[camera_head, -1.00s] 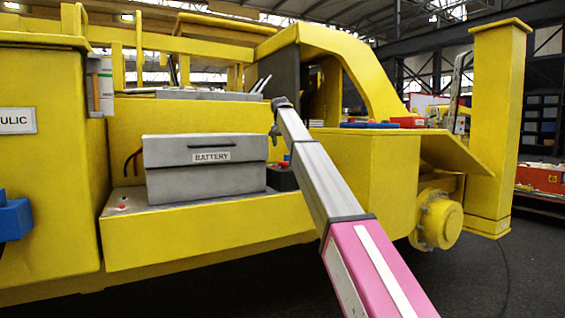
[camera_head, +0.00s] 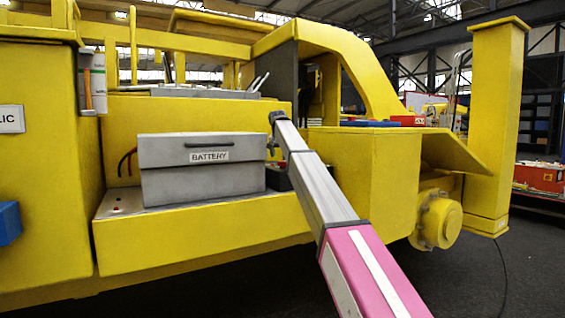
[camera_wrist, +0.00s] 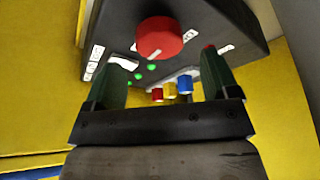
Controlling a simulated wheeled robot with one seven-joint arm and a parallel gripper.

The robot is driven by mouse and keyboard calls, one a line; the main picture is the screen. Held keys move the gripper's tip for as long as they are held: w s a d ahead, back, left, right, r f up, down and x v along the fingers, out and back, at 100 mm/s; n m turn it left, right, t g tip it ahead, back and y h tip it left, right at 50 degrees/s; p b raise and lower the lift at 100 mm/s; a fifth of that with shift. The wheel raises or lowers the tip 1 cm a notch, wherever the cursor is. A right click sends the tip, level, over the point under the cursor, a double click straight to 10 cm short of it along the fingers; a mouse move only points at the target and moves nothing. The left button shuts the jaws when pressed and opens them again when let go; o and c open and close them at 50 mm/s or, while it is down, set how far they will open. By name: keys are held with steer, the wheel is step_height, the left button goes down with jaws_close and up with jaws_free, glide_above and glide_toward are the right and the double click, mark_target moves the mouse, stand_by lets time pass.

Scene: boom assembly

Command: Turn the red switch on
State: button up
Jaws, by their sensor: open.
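In the wrist view a dark control box (camera_wrist: 222,22) fills the top of the picture. A large round red knob (camera_wrist: 159,38) stands out from its face, with small green lights and white labels near it. A small red part, partly hidden, shows by the right fingertip; I cannot tell which red part is the switch. My gripper (camera_wrist: 162,62) is open and empty, its two green fingers pointing at the box on either side below the knob. In the head view my gripper (camera_head: 271,137) is small, in front of the yellow machine beside the battery box.
A grey battery box (camera_head: 203,178) sits on the yellow ledge (camera_head: 200,232), left of my gripper. Red, yellow and blue connectors (camera_wrist: 170,90) show between my fingers. A yellow machine block (camera_head: 373,180) stands to the right. Dark floor lies open in front.

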mark_target(283, 164)
steer(key=shift+x, duration=2.05)
steer(key=c, duration=0.9)
